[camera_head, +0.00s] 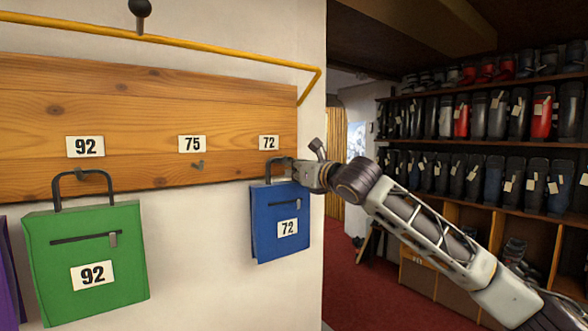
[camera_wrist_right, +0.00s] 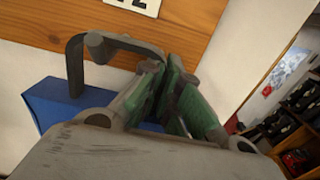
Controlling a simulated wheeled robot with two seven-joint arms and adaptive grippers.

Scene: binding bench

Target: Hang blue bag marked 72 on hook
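The blue bag (camera_head: 277,222) marked 72 is upright against the wall below the label 72 (camera_head: 268,142) on the wooden board. Its dark handle (camera_wrist_right: 75,68) is raised. A rounded dark piece that looks like the hook (camera_wrist_right: 97,42) shows at the handle's top bar; I cannot tell whether the handle rests on it. My right gripper (camera_head: 291,164) is at the right end of the handle. In the right wrist view its green-padded fingers (camera_wrist_right: 165,64) close in on the handle's end, with the tips nearly together. My left gripper is out of view.
A green bag (camera_head: 85,260) marked 92 hangs at the left, with a purple bag (camera_head: 9,275) beside it. The hook under 75 (camera_head: 198,165) is empty. A yellow rail (camera_head: 180,42) runs above the board (camera_head: 130,105). Boot shelves (camera_head: 480,145) stand at the right.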

